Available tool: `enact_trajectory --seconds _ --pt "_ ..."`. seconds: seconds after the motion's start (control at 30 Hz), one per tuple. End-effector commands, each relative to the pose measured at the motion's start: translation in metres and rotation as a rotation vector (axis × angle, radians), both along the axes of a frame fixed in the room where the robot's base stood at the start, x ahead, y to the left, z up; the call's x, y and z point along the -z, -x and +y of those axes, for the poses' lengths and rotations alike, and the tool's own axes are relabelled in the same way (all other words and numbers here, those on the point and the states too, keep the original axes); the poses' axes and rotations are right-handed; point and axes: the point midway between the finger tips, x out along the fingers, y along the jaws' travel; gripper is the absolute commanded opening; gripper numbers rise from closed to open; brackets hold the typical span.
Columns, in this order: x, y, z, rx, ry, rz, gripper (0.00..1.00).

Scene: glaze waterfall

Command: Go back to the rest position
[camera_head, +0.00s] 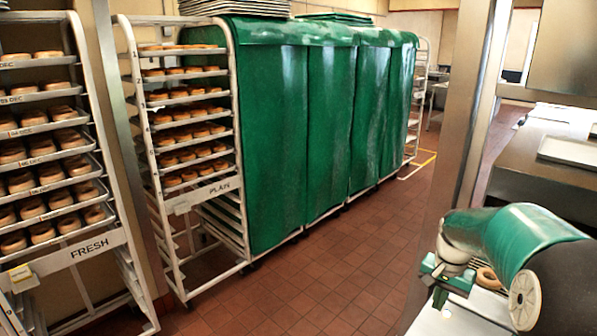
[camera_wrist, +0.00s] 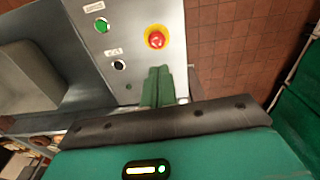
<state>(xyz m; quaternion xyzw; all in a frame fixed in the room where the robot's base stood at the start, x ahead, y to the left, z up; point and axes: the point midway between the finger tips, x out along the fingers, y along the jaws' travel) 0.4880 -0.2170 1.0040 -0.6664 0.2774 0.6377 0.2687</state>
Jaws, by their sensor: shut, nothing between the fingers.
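My gripper (camera_head: 438,294) shows at the lower right of the head view, at the end of my green arm, pointing down over a pale surface. In the wrist view, its two green fingers (camera_wrist: 157,86) lie against each other with nothing between them. They are in front of a grey metal control panel (camera_wrist: 140,18). I cannot tell whether the fingertips touch the panel.
The panel carries a red stop button (camera_wrist: 156,39) on yellow, a green button (camera_wrist: 101,25) and a black button (camera_wrist: 119,66). A doughnut (camera_head: 488,278) lies beside my arm. Racks of doughnuts (camera_head: 190,135) and green covers (camera_head: 330,120) stand left. The tiled floor (camera_head: 350,275) is clear.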

Motion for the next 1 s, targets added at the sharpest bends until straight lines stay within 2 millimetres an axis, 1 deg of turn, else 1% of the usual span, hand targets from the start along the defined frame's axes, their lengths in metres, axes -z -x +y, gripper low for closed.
enact_trajectory --seconds 0.03,0.2,0.37,0.5,0.63,0.8,0.9,1.0 --pt "-0.012 0.003 0.013 -0.033 0.013 -0.017 0.00" --pt "-0.050 0.026 0.060 -0.163 0.059 -0.075 0.00" --pt "-0.078 0.055 0.101 -0.287 0.097 -0.135 0.00" --pt "-0.095 0.084 0.133 -0.393 0.125 -0.191 0.00" --pt "-0.105 0.113 0.159 -0.490 0.145 -0.246 0.00" --pt "-0.111 0.152 0.188 -0.617 0.166 -0.322 0.00" --pt "-0.110 0.173 0.202 -0.687 0.175 -0.366 0.00" --pt "-0.108 0.188 0.210 -0.739 0.179 -0.400 0.00"
